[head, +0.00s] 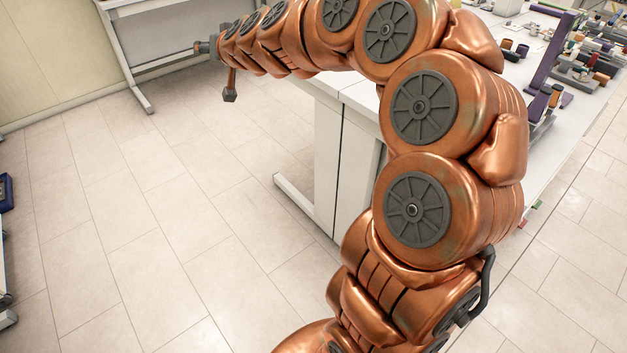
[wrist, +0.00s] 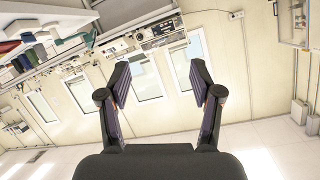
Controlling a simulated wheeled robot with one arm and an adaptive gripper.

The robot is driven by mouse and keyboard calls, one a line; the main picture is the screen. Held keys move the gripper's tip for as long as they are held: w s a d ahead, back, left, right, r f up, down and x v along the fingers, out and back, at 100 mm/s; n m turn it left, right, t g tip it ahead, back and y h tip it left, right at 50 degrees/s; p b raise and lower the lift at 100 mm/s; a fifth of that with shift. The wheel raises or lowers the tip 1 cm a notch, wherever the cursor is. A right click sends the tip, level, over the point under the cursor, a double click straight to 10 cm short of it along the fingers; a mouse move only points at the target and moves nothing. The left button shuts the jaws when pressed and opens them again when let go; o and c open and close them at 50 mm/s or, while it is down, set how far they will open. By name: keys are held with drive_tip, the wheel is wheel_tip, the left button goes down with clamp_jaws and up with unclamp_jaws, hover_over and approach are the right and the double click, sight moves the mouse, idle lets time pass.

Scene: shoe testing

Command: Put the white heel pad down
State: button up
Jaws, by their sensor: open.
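My gripper (wrist: 160,73) is open in the wrist view, its two dark fingers well apart with nothing between them. Only wall and a window show through the gap. In the head view my arm reaches to the upper left, and its far end is small there, above the floor beside the white table (head: 357,100). I cannot make out a white heel pad in either view.
Several small coloured items and a purple upright (head: 552,50) stand on the table at the upper right, partly behind my arm. A grey-framed bench (head: 165,62) stands by the wall. The tiled floor (head: 130,220) at left is mostly clear.

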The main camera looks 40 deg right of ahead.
drive_tip(key=s+a+f+n+g+y, duration=0.2)
drive_tip(key=s+a+f+g, duration=0.15)
drive_tip(key=s+a, duration=0.5)
drive_tip(key=s+a+f+n+g+y, duration=0.25)
drive_tip(key=s+a+f, duration=0.25)
drive_tip(key=s+a, duration=0.3)
drive_tip(key=s+d+f+g+h, duration=0.1)
drive_tip(key=s+d+f+g, duration=0.1)
drive_tip(key=s, duration=0.9)
drive_tip(key=s+d+f+g+h, duration=0.2)
drive_tip(key=s+f+g, duration=0.2)
drive_tip(key=s, duration=0.7)
drive_tip(key=s+d+f+g+h, duration=0.1)
drive_tip(key=s+d+f+g, duration=0.1)
drive_tip(key=s, duration=0.9)
drive_tip(key=shift+d+f+m+g, duration=0.4)
drive_tip(key=shift+f+g, duration=0.4)
drive_tip(key=shift+g, duration=0.2)
wheel_tip(320, 180, up, 5)
drive_tip(key=p, duration=0.4)
drive_tip(key=shift+f+p, duration=0.1)
drive_tip(key=shift+p, duration=0.3)
